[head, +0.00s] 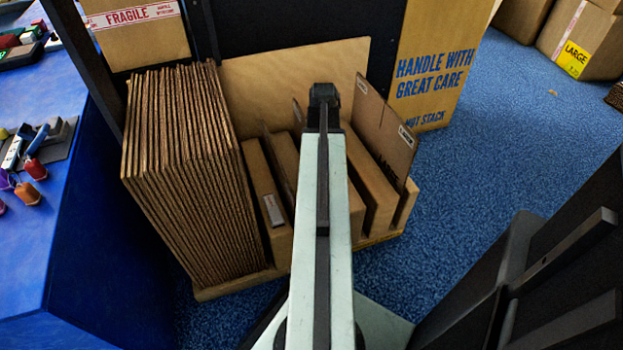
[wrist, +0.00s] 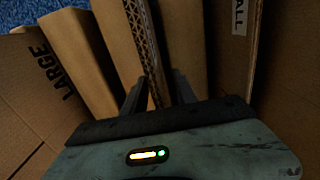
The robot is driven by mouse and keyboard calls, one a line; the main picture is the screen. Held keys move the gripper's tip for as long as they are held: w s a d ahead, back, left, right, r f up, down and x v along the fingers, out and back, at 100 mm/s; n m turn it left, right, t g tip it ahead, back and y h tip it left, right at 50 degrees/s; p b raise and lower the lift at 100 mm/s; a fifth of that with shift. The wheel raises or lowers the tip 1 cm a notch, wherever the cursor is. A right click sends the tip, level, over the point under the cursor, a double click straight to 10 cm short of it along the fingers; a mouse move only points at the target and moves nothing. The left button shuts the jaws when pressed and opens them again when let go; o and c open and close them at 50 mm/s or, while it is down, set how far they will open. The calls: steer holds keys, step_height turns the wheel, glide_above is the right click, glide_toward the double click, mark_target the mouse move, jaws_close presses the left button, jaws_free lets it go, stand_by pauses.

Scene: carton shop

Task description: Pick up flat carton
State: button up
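In the wrist view, a flat brown carton (wrist: 147,45) shows its corrugated edge between the two fingers of my gripper (wrist: 158,88). The fingers are apart, one on each side of that edge, and I see no clear contact. Its lower part is hidden by my gripper. Another flat carton (wrist: 35,80) marked LARGE is at the left of the wrist view. It stands tilted at the rack's right in the head view (head: 384,128). My arm hides the middle slots in the head view.
A slotted wooden rack (head: 262,185) holds the cartons upright. A thick stack of corrugated sheets (head: 190,165) stands at its left. A large box (head: 435,65) marked HANDLE WITH GREAT CARE is behind right. A blue workbench (head: 60,190) is at left. Blue floor (head: 470,165) is clear at right.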

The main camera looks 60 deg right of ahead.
jaws_close()
stand_by(1.3)
